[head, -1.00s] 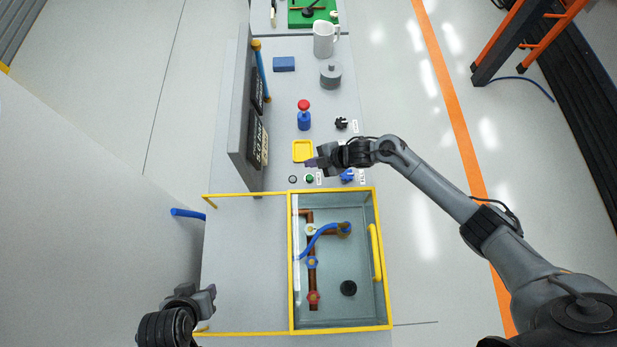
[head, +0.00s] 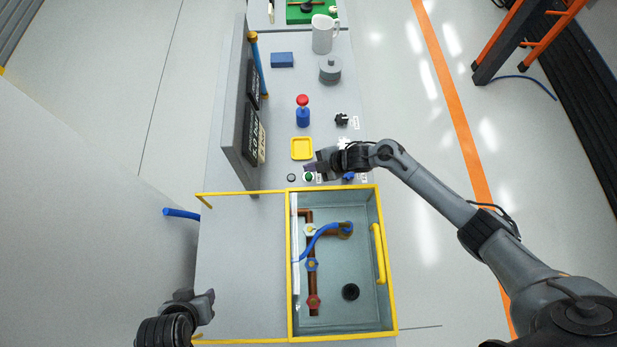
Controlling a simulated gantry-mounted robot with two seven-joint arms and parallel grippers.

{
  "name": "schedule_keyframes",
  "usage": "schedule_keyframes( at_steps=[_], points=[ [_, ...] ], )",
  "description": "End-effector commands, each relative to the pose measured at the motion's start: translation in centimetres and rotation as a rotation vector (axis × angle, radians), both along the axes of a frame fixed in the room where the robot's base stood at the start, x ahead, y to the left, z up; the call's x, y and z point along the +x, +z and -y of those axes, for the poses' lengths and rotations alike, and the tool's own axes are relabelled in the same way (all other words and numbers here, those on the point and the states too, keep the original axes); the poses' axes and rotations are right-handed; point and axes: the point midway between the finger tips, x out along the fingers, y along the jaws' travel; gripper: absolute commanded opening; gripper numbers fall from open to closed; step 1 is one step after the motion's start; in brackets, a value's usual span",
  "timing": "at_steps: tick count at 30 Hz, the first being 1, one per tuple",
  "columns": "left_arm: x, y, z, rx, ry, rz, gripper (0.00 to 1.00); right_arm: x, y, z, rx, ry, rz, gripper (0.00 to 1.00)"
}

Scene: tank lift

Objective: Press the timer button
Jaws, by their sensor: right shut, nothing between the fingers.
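A small green round button (head: 308,177) sits on the bench just behind the tank's far edge. A small dark round button (head: 291,178) is to its left. I cannot tell from a label which one is the timer button. My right gripper (head: 309,167) is shut and empty, with its tips right by the green button and partly over it in the picture; whether they touch cannot be told. My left gripper (head: 207,299) is at the lower left, beside the tank and far from the buttons; its jaw state is unclear.
The yellow-edged tank (head: 376,290) with pipes and valves is in front. A grey display panel (head: 237,110) rises at left.

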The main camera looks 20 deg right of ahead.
Motion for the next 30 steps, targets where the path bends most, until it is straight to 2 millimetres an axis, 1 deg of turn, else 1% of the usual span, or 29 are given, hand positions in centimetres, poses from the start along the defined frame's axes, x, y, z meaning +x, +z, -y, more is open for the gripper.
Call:
schedule_keyframes(
  at_steps=[1,6,9,30],
  points=[
    [0.0,-1.2,0.0,0.0,0.0,0.0,0.43,0.0,-1.3,0.0,0.0,0.0,0.0,0.0],
    [0.0,-2.4,0.1,-0.004,0.003,-0.002,0.43,0.0,-2.8,0.0,0.001,0.001,0.001,0.0],
    [0.0,-2.8,0.2,-0.007,0.005,-0.001,0.43,0.0,-3.3,0.0,0.001,0.001,0.001,0.0],
    [0.0,-2.9,0.1,-0.005,0.004,-0.001,0.43,0.0,-3.5,0.0,0.0,0.0,0.0,0.0]
  ],
)
